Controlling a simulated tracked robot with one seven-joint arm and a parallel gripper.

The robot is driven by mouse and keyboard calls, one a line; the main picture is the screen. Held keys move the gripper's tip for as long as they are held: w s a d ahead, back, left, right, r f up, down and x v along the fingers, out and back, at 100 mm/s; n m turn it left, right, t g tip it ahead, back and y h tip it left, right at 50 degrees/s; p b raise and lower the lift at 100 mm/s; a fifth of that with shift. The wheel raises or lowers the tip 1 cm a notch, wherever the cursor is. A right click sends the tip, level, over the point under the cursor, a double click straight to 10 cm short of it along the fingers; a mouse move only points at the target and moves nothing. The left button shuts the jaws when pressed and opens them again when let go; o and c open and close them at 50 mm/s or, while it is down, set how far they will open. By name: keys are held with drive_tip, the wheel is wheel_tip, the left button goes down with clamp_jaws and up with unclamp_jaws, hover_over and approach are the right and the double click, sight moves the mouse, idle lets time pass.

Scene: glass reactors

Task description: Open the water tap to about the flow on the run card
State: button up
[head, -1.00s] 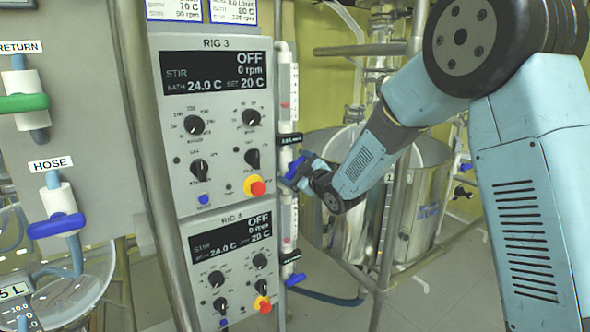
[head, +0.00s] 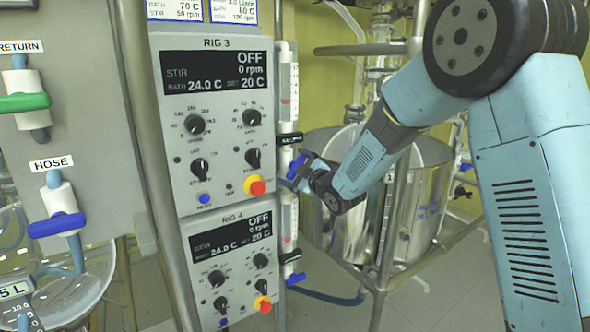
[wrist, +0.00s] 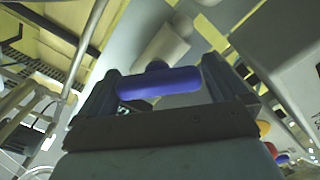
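The water tap's blue handle (head: 297,166) is on the right side of the RIG 3 panel, below a clear flow tube (head: 288,82). My gripper (head: 305,170) is at this handle. In the wrist view, the blue handle (wrist: 160,83) lies lengthwise between the two fingers of my gripper (wrist: 158,88). The run cards (head: 235,10) hang above the panel and are cut off at the top. A small dark tag (head: 290,139) on the tube is too blurred to read.
The RIG 3 panel (head: 215,120) reads OFF and has a red stop button (head: 257,187). RIG 4 (head: 228,262) below has its own blue tap (head: 295,279). A steel vessel (head: 425,200) and frame poles stand close behind my arm. HOSE and RETURN valves are at left.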

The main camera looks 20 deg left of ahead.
drive_tip(key=shift+d, duration=0.1)
drive_tip(key=v, duration=1.3)
drive_tip(key=shift+s+d, duration=0.15)
drive_tip(key=shift+s, duration=0.05)
drive_tip(key=shift+c, duration=0.3)
